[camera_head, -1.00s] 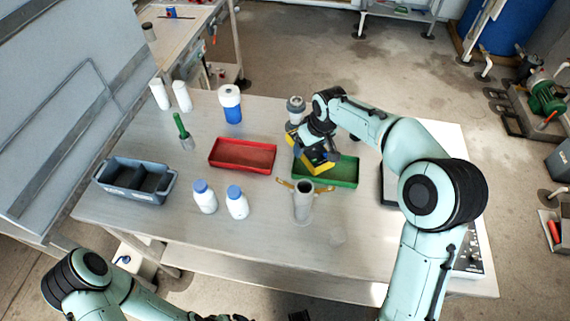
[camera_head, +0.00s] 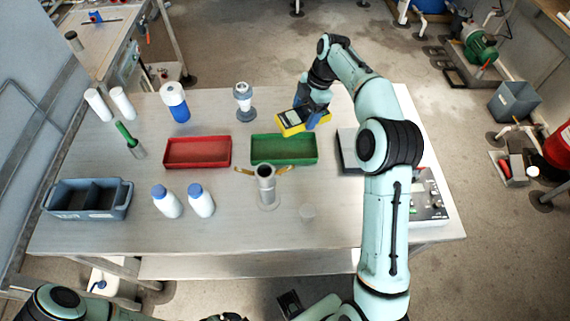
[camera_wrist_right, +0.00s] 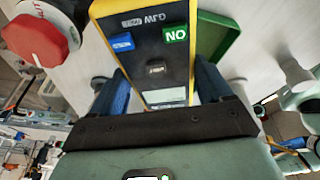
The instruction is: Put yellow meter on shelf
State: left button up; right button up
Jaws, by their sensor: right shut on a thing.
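The yellow meter (camera_head: 303,121), with a dark face and pale display, is held above the far edge of the green tray (camera_head: 284,149). My right gripper (camera_head: 312,110) is shut on it. In the right wrist view the meter (camera_wrist_right: 160,50) sits between the blue fingers of my right gripper (camera_wrist_right: 160,92), and shows a green and a blue label. A lower shelf board (camera_head: 250,264) runs under the table's front; I cannot tell whether it is the task's shelf. My left arm shows at the bottom left, its gripper not clear.
On the table (camera_head: 100,235) stand a red tray (camera_head: 197,152), a grey divided bin (camera_head: 88,198), white bottles (camera_head: 167,201), a grey cylinder with tan arms (camera_head: 266,187) and a grey-white device (camera_head: 244,101). A control box (camera_head: 428,198) is at right.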

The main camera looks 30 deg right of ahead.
jog(key=s+a+b, duration=0.1)
jog(key=s+a, duration=0.2)
jog(key=s, duration=0.2)
jog(key=s+a+f+b, duration=0.1)
jog(key=s+a, duration=0.1)
jog(key=s, duration=0.3)
jog(key=s+a+f+b, duration=0.1)
jog(key=s+a, duration=0.2)
jog(key=s, duration=0.2)
jog(key=shift+s+a, duration=0.35)
jog(key=shift+s, duration=0.05)
notch_tip(320, 180, down, 5)
jog(key=shift+w+f+b, duration=0.1)
jog(key=shift+b, duration=0.4)
pick_arm(q)
jog(key=f, duration=0.1)
jog(key=s+f, duration=0.1)
jog(key=f, duration=0.2)
jog(key=shift+s+f, duration=0.25)
jog(key=shift+s, duration=0.1)
pick_arm(e)
jog(key=o, duration=1.4)
